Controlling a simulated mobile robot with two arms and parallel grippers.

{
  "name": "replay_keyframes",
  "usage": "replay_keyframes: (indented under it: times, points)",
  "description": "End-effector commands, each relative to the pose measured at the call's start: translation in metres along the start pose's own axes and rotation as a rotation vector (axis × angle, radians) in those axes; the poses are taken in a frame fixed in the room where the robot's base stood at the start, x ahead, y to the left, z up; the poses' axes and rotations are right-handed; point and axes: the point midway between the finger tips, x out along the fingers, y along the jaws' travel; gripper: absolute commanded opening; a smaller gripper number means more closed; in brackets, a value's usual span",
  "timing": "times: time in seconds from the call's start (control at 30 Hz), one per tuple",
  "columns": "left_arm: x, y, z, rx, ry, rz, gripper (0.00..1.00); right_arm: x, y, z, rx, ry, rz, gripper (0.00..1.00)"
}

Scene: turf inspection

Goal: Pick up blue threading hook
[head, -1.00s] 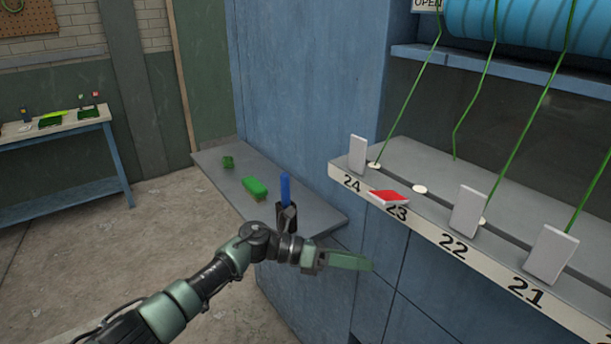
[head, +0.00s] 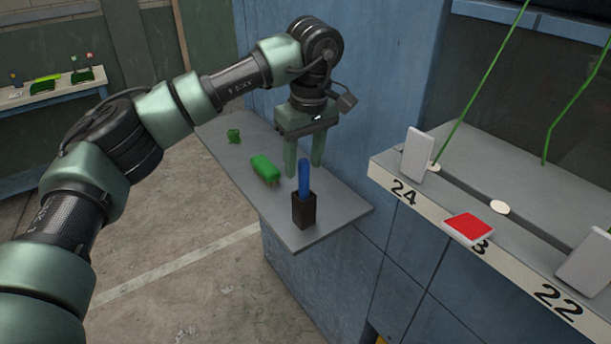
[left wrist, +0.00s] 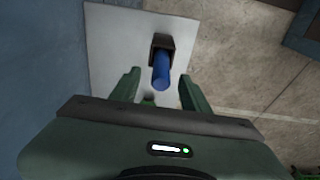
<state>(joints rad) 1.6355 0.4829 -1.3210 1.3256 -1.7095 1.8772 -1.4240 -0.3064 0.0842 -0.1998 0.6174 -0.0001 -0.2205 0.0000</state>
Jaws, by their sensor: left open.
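The blue threading hook shows as a blue handle (head: 304,178) standing upright in a dark square holder (head: 304,211) on a grey shelf (head: 335,206). Its lower part is hidden inside the holder. My left gripper (head: 304,167) is open and points down over the shelf, close behind the handle. In the left wrist view the blue handle (left wrist: 161,74) appears between the two green fingers, with the dark holder (left wrist: 163,43) beyond. The fingers do not close on it; I cannot tell the exact gap. My right gripper is not in view.
A green brush-like block (head: 265,168) and a small green piece (head: 233,136) lie on the shelf. A blue wall (head: 365,100) rises beside it. At right is a numbered ledge (head: 405,192) with white tabs and a red-topped piece (head: 468,228).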

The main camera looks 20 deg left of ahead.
Motion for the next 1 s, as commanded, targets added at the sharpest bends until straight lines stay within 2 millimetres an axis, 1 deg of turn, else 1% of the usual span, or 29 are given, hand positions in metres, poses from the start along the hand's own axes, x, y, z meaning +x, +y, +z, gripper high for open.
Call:
replay_keyframes:
  times: [0.03, 0.13, 0.2, 0.3, 0.4, 0.57, 0.6, 0.67, 0.7, 0.77, 1.0]
  points:
    - [0.004, -0.001, 0.001, 0.001, -0.002, -0.004, 0.46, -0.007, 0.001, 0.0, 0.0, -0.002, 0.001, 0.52]
    - [0.019, -0.003, 0.005, 0.0, -0.003, -0.005, 0.46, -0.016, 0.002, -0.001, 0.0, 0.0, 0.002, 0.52]
    - [0.03, -0.003, 0.006, -0.001, -0.003, -0.004, 0.46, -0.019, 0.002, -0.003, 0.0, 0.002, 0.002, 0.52]
    - [0.042, -0.002, 0.006, -0.002, -0.002, 0.0, 0.46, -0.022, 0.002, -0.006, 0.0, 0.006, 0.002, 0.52]
    - [0.046, -0.002, 0.006, -0.003, -0.001, 0.002, 0.46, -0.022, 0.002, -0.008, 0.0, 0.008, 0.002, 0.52]
    - [0.047, -0.002, 0.006, -0.003, -0.001, 0.002, 0.46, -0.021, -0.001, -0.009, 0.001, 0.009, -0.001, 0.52]
    - [0.047, -0.002, 0.006, -0.003, -0.001, 0.002, 0.43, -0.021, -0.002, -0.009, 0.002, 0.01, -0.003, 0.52]
    - [0.047, -0.002, 0.006, -0.003, -0.001, 0.002, 0.27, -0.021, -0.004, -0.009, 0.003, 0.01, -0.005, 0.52]
    - [0.047, -0.002, 0.006, -0.003, -0.001, 0.002, 0.16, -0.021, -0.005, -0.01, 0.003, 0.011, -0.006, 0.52]
    - [0.047, -0.002, 0.006, -0.003, -0.001, 0.002, 0.0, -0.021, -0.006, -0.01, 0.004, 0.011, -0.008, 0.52]
    - [0.047, -0.001, 0.006, -0.003, -0.001, 0.003, 0.0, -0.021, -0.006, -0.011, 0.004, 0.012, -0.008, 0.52]
